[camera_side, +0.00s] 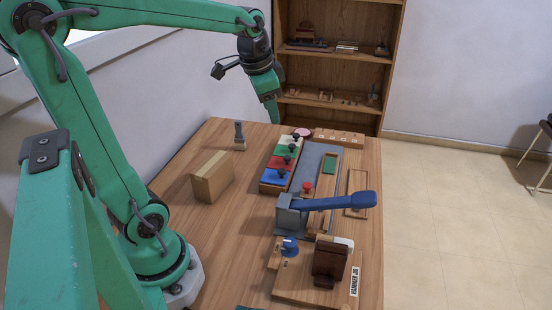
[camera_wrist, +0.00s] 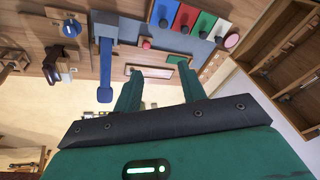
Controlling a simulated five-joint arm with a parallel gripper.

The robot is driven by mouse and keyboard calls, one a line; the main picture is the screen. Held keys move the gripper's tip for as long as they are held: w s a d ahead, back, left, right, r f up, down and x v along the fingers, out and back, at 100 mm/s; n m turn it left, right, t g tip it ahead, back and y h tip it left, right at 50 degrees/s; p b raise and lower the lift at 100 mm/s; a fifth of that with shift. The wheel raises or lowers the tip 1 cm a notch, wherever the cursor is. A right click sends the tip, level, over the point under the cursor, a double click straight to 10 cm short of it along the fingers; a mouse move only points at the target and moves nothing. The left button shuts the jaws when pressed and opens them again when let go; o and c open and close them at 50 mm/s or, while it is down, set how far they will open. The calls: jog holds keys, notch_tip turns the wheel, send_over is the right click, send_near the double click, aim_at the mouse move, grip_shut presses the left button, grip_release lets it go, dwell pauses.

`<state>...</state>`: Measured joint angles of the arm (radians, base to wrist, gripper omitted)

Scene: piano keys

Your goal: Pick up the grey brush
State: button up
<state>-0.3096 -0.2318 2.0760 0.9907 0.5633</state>
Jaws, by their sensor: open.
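The grey brush (camera_side: 239,134) stands upright on the wooden table near its far left part, with a grey handle and a pale wooden lower part. My gripper (camera_side: 273,110) hangs above the far edge of the table, to the right of the brush and higher, apart from it. In the wrist view my gripper (camera_wrist: 160,84) shows two green fingers spread apart with nothing between them. I cannot see the brush in the wrist view.
A cardboard-brown block (camera_side: 213,177) stands nearer than the brush. The row of coloured keys with knobs (camera_side: 281,164) lies to the right, with a blue lever (camera_side: 335,202) nearer. Table between brush and keys is clear. A wooden shelf (camera_side: 335,75) stands behind.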

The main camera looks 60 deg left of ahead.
jog(key=w+a+f+m+g, duration=0.1)
jog(key=w+a+f, duration=0.15)
jog(key=a, duration=0.45)
jog(key=w+a+f+m+g, duration=0.1)
jog(key=w+a+f, duration=0.15)
jog(key=a, duration=0.55)
jog(key=m+g+h, duration=0.1)
jog(key=m, duration=0.2)
send_over(239, 132)
jog(key=f, duration=0.8)
jog(key=shift+w+a+f, duration=0.2)
jog(key=shift+w+f, duration=0.05)
jog(key=shift+f, duration=0.1)
jog(key=shift+s+a+f, duration=0.1)
jog(key=shift+a+f, duration=0.1)
jog(key=shift+a, duration=0.05)
jog(key=shift+f, duration=3.9)
grip_shut()
